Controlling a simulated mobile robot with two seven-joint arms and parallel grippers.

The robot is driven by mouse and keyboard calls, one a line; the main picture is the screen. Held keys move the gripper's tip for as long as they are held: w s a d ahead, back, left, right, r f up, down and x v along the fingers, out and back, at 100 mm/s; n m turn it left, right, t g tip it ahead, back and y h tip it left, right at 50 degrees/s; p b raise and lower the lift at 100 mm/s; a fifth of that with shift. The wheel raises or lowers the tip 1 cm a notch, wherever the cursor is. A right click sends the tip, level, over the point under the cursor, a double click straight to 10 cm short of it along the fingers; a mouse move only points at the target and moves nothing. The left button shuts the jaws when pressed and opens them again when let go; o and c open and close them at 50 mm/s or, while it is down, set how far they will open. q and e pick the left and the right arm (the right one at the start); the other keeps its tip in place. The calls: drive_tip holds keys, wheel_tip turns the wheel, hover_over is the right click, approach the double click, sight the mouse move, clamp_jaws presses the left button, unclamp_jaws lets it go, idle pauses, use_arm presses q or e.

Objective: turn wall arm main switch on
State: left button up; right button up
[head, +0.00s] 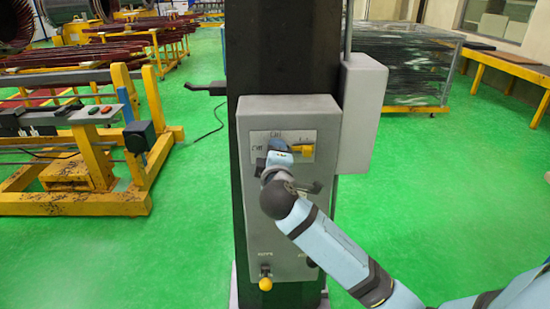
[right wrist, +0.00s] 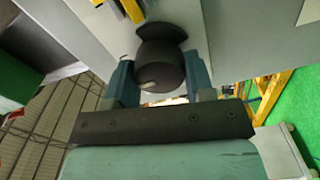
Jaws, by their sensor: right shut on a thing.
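The main switch is on a grey control box (head: 328,118) fixed to a dark column. Its plate has markings too small to read surely. A yellow lever (head: 302,151) points right on that plate, just right of my gripper. My right gripper (head: 278,150) is at the plate, covering part of the switch. In the right wrist view, the fingers of my right gripper (right wrist: 160,82) are on either side of a dark round switch knob (right wrist: 160,62), shut on it. The knob has a pale mark on its near face. My left gripper is not in view.
A smaller grey box (head: 362,112) is mounted to the right. Yellow machinery (head: 85,165) stands left, and a rack (head: 405,65) behind right. Green floor lies open around the column.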

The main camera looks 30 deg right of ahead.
idle(0.5)
drive_tip(key=o, duration=0.9)
drive_tip(key=b+v, duration=0.2)
drive_tip(key=v, duration=1.2)
drive_tip(key=shift+d, duration=0.1)
